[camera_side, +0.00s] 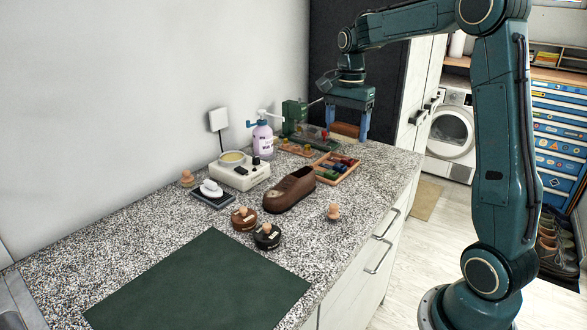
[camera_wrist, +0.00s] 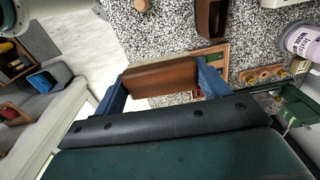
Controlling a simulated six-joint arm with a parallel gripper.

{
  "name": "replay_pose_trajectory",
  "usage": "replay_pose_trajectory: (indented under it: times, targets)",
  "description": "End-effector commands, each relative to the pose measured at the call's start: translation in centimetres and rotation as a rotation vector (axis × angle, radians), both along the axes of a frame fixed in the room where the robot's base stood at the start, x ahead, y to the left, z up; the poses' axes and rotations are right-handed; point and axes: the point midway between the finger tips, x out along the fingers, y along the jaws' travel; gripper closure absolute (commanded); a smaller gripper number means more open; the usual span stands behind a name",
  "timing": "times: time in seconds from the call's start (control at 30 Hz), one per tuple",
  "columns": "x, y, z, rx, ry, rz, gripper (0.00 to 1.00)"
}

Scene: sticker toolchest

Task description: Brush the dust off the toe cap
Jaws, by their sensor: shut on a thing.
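A brown leather shoe (camera_side: 292,188) lies on the speckled counter, its rounded toe cap (camera_side: 275,204) toward the front left. A paler patch shows on the toe cap. My gripper (camera_side: 347,131) is at the back right of the counter, beyond the shoe and apart from it. It is shut on a brown wooden block that looks like a brush (camera_side: 345,129). Part of the shoe (camera_wrist: 211,18) shows at the top of the wrist view.
A tray of coloured pieces (camera_side: 337,168) stands between shoe and gripper. Knobbed pots (camera_side: 244,219) and a loose knob (camera_side: 333,211) lie near the toe. A green mat (camera_side: 205,282) lies clear in front.

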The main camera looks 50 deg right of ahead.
Motion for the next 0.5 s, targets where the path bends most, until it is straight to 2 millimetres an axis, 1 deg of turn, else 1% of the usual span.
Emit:
replay_pose_trajectory:
  times: [0.17,0.27,0.37,0.5]
  targets:
    - [2.8,1.1,-0.9,0.001,0.002,0.006,0.44]
    - [5.1,2.2,-1.6,0.000,0.001,0.006,0.44]
    - [7.5,3.6,-2.6,0.001,0.002,0.007,0.44]
    - [10.9,6.0,-4.0,0.000,0.001,0.007,0.44]
